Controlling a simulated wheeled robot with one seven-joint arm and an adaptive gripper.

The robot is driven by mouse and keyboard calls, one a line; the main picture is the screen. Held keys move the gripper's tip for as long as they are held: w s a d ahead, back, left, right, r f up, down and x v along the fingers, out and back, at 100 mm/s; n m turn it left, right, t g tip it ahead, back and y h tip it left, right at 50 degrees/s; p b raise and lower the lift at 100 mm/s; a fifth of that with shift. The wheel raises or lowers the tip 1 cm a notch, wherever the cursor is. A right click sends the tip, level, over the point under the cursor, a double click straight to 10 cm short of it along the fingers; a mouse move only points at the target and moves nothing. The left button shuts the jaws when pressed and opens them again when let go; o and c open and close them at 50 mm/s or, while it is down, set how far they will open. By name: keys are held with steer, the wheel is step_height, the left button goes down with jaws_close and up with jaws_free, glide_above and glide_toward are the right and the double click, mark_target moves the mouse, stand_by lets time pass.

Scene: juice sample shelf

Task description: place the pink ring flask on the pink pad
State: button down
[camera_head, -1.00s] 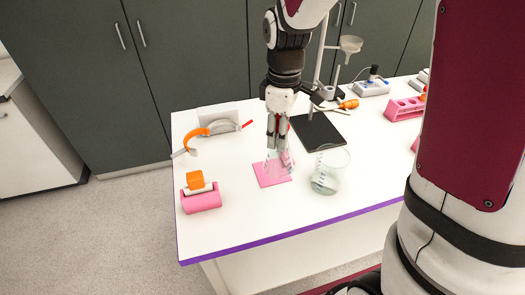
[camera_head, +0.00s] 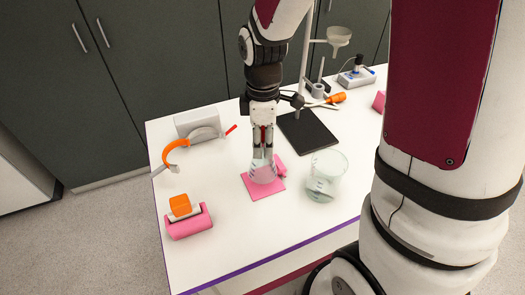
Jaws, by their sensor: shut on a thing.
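The flask (camera_head: 262,173) is a small clear vessel, seen through to pink, at the middle of the pink pad (camera_head: 264,193). My gripper (camera_head: 262,156) points straight down and is shut on the flask's upper part. The flask looks upright and over the pad; I cannot tell whether its base touches it. Its neck and ring are mostly hidden by my fingers. A small pink piece (camera_head: 281,166) shows just right of the flask; I cannot tell what it belongs to.
A clear beaker (camera_head: 325,176) stands close right of the pad. A black stand base (camera_head: 306,131) is behind it. A pink tape dispenser (camera_head: 188,222) sits at the front left, orange headgear (camera_head: 175,150) behind it. White table is free in front of the pad.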

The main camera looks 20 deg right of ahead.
mark_target(263, 153)
steer(key=shift+f, duration=1.95)
steer(key=c, duration=1.1)
jaws_free()
steer(key=shift+s, duration=0.1)
step_height(263, 153, up, 12)
steer(key=shift+r, duration=0.2)
steer(key=s+r+m+t, duration=0.5)
steer(key=s+r+m, duration=0.5)
steer(key=s+m, duration=0.3)
steer(key=shift+s+r+m+t, duration=0.3)
steer(key=shift+s+r, duration=0.1)
steer(key=shift+s, duration=0.5)
